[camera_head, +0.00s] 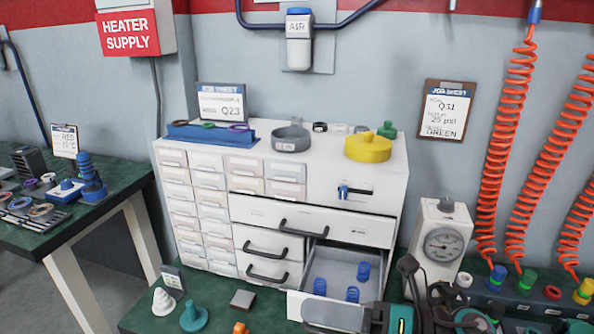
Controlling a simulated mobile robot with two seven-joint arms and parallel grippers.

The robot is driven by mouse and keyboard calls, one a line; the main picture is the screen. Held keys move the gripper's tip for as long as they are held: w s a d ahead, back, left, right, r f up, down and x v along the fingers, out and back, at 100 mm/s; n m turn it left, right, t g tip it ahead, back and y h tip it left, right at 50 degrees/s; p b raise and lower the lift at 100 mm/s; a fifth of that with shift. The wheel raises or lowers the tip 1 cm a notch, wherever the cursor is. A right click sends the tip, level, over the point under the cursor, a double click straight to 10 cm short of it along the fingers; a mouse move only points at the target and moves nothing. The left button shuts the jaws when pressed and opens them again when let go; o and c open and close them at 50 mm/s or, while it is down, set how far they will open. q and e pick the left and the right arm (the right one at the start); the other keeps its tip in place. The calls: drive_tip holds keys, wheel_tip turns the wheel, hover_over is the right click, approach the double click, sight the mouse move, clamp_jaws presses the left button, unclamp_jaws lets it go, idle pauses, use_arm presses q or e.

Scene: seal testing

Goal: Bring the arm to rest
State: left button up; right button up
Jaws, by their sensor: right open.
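My right gripper (425,283) is at the bottom of the head view, right of centre. Its dark jaws are open and point up, with nothing seen between them. My right arm's grey and teal parts run along the bottom edge, partly hiding the open drawer (335,262). That drawer holds several blue coil springs (363,271). My left gripper is not in view.
The white drawer cabinet (330,190) stands on the green bench (150,312). Small parts lie at the front left, including a teal part (194,316). Orange coiled hoses (505,140) hang at the right above coloured fittings (527,280). Another bench (110,215) stands left.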

drive_tip(key=w+d+f+m+t+h, duration=0.2)
drive_tip(key=d+f+m+t+h, duration=0.4)
drive_tip(key=m, duration=0.8)
drive_tip(key=w+d+f+m+t+h, duration=0.1)
drive_tip(key=d+f+m+t+h, duration=0.55)
drive_tip(key=m, duration=0.85)
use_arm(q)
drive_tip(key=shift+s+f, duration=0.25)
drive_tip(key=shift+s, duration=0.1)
use_arm(e)
drive_tip(key=s+d+f+m+g+h, duration=0.1)
drive_tip(key=s+f+m+g+h, duration=0.3)
drive_tip(key=s+f+m, duration=0.5)
wheel_tip(320, 180, down, 4)
drive_tip(key=shift+s+d+f+m+g, duration=0.25)
drive_tip(key=shift+s+d+m+g, duration=0.05)
drive_tip(key=shift+d+g, duration=0.15)
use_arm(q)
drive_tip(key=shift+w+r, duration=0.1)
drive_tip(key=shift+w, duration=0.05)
